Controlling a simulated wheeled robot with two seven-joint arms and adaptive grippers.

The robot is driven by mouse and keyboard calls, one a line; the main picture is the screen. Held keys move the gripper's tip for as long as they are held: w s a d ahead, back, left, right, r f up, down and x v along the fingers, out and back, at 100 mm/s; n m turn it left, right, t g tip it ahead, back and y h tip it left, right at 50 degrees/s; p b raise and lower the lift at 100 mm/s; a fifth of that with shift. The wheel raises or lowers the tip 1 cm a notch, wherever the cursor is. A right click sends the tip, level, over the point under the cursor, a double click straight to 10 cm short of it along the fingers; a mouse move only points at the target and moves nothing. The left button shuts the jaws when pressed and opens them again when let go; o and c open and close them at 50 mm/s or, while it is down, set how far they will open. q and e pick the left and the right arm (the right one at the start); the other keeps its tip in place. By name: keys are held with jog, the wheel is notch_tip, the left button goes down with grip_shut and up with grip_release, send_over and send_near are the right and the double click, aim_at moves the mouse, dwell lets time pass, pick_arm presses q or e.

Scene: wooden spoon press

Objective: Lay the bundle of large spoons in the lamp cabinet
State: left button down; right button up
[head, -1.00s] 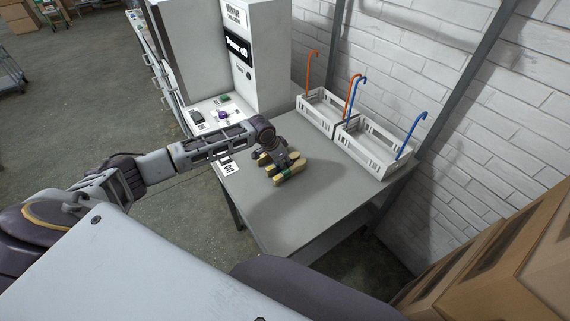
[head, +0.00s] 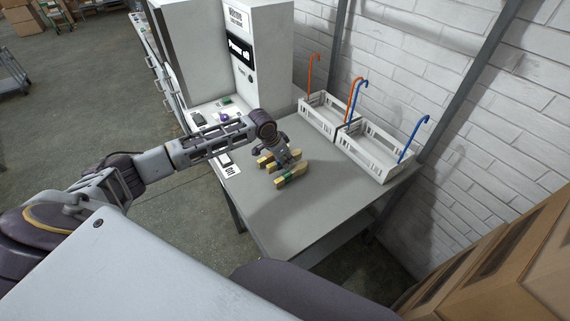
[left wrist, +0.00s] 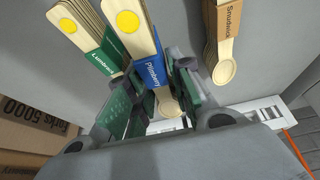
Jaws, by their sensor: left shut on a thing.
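Three bundles of pale wooden spoons lie side by side on the grey table. In the left wrist view they have a green band (left wrist: 103,58), a blue band (left wrist: 151,72) and a brown band (left wrist: 228,22). The green and blue ones show yellow dots. My left gripper (head: 287,160) is shut on the blue-banded bundle, its fingers (left wrist: 160,98) on both sides of it. The green-banded bundle (head: 290,178) lies at the near side in the head view. A tall white cabinet (head: 262,50) stands at the back; I cannot tell whether it is the lamp cabinet. My right gripper is out of view.
Two white slotted crates, a far one (head: 325,118) and a nearer one (head: 375,160), stand along the wall with orange and blue hooked rods. The near part of the table (head: 300,225) is bare. Brown boxes (head: 510,255) stand at the right.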

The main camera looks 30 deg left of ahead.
aim_at(285, 158)
pick_arm(q)
jog(key=shift+r, duration=3.45)
jog(key=shift+s+d, duration=0.1)
jog(key=shift+d, duration=0.05)
